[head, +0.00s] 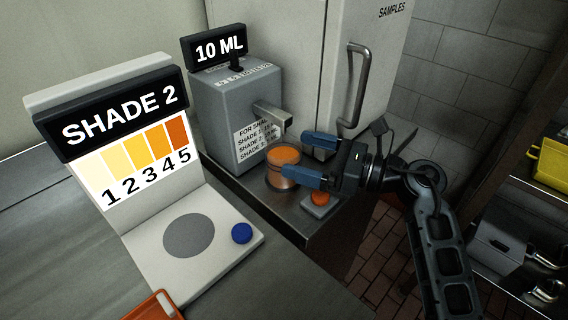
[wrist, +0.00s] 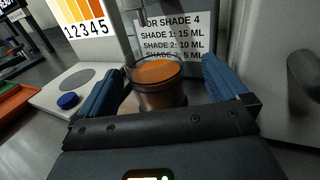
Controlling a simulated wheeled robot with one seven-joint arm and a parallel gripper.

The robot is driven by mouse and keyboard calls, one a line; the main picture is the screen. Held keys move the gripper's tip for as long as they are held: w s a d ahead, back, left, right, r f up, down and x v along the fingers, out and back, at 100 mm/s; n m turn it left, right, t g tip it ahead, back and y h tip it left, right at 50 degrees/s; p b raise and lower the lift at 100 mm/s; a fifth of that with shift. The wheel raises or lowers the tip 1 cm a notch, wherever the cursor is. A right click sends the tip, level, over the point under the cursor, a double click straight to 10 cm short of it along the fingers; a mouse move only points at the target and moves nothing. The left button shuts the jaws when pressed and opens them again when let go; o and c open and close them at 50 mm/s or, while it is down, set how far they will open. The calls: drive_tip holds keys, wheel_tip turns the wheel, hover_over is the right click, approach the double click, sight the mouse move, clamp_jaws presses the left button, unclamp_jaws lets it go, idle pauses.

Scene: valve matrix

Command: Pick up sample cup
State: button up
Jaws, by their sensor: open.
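The sample cup (head: 284,168) is a clear cup with orange liquid in it. It stands upright on the counter below the spout of the grey dispenser (head: 229,107), whose sign reads 10 ML. My gripper (head: 301,156) is open, with its two blue fingers at the cup's right side in the head view. In the wrist view the cup (wrist: 158,82) sits between the two fingers (wrist: 160,88), nearer the left one. I cannot tell whether either finger touches it.
An orange button (head: 320,198) on a grey base is beside the cup. The shade reader (head: 113,110) shows SHADE 2, with a round grey pad (head: 189,236) and blue button (head: 241,233). An orange tray (head: 155,307) lies in front. A white SAMPLES cabinet (head: 335,60) with a handle stands behind.

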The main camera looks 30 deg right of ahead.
sight(269, 149)
drive_tip(key=shift+s+a+f+p+x, duration=0.1)
drive_tip(key=shift+p+x, duration=0.1)
drive_tip(key=shift+x, duration=0.8)
drive_tip(key=shift+s+a+f+p+x, duration=0.1)
drive_tip(key=shift+p+x, duration=0.15)
drive_tip(key=shift+x, duration=0.75)
drive_tip(key=shift+s+a+p+x, duration=0.1)
drive_tip(key=shift+a+p+x, duration=0.1)
drive_tip(key=shift+x, duration=0.8)
drive_tip(key=shift+d, duration=0.1)
drive_tip(key=c, duration=1.2)
drive_tip(key=shift+c, duration=0.6)
drive_tip(key=shift+r, duration=0.15)
